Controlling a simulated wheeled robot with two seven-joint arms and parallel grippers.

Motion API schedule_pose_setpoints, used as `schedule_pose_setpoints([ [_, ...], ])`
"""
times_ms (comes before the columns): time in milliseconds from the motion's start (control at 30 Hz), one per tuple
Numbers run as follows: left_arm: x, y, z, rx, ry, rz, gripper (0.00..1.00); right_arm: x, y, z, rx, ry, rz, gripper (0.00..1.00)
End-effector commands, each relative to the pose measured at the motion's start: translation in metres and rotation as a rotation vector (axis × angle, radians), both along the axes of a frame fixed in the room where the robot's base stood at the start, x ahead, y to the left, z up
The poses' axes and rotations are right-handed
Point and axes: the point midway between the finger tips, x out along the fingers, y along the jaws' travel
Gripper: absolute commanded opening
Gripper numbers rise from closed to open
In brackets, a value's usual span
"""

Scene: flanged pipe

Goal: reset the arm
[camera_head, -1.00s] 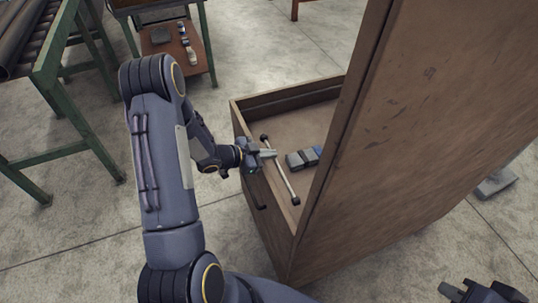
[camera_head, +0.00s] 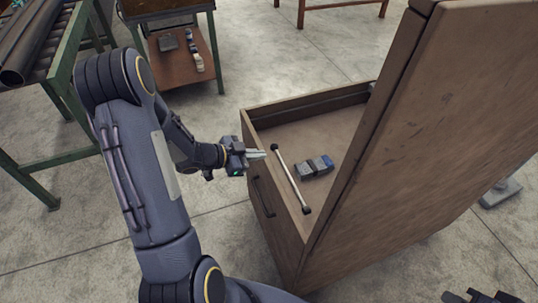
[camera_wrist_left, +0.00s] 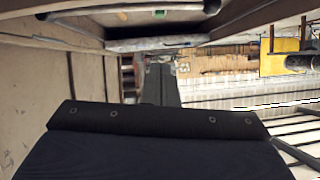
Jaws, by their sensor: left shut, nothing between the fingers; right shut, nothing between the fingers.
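My left arm (camera_head: 140,190) reaches in from the left in the head view. Its gripper (camera_head: 260,154) is shut and empty, with its fingertips by the left rim of an open wooden drawer (camera_head: 330,128). A thin metal bar with black ends (camera_head: 290,178) lies in the drawer, a little right of the fingertips and apart from them. In the left wrist view, my dark gripper (camera_wrist_left: 160,85) points away from the camera with nothing seen in it. My right gripper (camera_head: 482,297) shows only in part at the bottom right edge, with no object visible in it.
The tall wooden cabinet (camera_head: 430,130) stands right of the drawer. Small grey and blue blocks (camera_head: 314,167) lie in the drawer. The floor between is bare.

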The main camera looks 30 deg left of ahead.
Motion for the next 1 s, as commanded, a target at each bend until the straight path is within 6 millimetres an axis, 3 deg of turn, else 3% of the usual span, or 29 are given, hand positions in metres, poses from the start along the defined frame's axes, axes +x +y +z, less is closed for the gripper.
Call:
schedule_pose_setpoints([
  [367, -0.004, 0.007, 0.009, 0.012, -0.004, 0.018, 0.00, 0.000, 0.000, 0.000, 0.000, 0.000, 0.000, 0.00],
  [467, 0.006, 0.019, 0.028, 0.064, -0.011, 0.112, 0.00, 0.000, 0.000, 0.001, 0.000, 0.000, 0.000, 0.00],
  [567, 0.014, 0.040, 0.065, 0.132, -0.002, 0.295, 0.00, 0.000, 0.000, 0.000, 0.000, 0.000, 0.000, 0.00],
  [633, 0.008, 0.053, 0.094, 0.156, 0.032, 0.450, 0.00, 0.000, 0.000, 0.000, 0.000, 0.000, 0.000, 0.00],
  [733, -0.021, 0.060, 0.126, 0.133, 0.126, 0.645, 0.00, 0.000, 0.000, 0.000, 0.000, 0.000, 0.000, 0.00],
  [833, -0.065, 0.047, 0.143, 0.052, 0.263, 0.777, 0.00, 0.000, 0.000, 0.000, 0.000, 0.000, 0.000, 0.00],
  [1000, -0.150, -0.013, 0.149, -0.134, 0.546, 0.809, 0.00, 0.000, 0.000, 0.000, 0.000, 0.000, 0.000, 0.00],
])
